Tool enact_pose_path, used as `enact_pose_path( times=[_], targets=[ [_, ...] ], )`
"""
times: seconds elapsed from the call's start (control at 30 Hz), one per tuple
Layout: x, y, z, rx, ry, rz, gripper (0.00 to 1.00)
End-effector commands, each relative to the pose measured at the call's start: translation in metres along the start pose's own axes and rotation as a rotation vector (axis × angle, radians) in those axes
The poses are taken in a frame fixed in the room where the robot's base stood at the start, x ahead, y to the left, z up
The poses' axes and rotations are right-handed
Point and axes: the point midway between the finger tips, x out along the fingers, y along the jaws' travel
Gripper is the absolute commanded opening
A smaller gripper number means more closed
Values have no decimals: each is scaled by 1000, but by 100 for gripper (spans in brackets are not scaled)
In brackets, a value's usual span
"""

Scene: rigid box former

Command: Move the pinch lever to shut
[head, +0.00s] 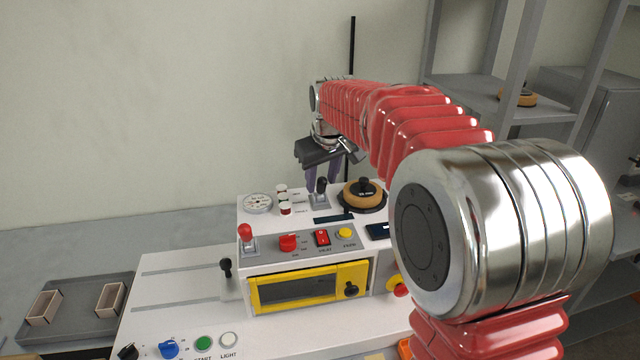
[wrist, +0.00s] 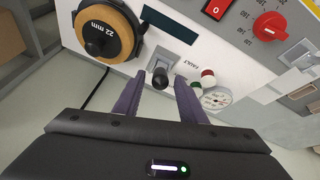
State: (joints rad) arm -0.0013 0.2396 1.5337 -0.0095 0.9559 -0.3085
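A small lever with a black knob (head: 321,185) stands on a grey plate on top of the white machine. In the wrist view the knob (wrist: 160,79) shows between my two purple fingers, with a gap on both sides. My gripper (head: 325,178) is open above the machine top, pointing down; it also shows in the wrist view (wrist: 162,82). I cannot read a label naming this the pinch lever. A red-knobbed lever (head: 246,234) stands on the front left panel, and another black-knobbed lever (head: 226,266) at the machine's left side.
A tan roll marked 22 mm (wrist: 104,32) sits beside the lever. A dial gauge (wrist: 217,98) and small red, white and green caps (head: 285,208) are on the other side. The front has a red knob (head: 288,243), a red switch (head: 322,237) and a yellow-framed door (head: 262,307).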

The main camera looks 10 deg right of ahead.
Motion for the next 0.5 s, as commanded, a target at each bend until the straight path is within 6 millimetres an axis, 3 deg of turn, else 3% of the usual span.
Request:
enact_pose_path(
  times=[0.2,0.5],
  targets=[
    [19,0,0,0,0,0,37],
    [21,0,0,1,1,1,37]
  ],
)
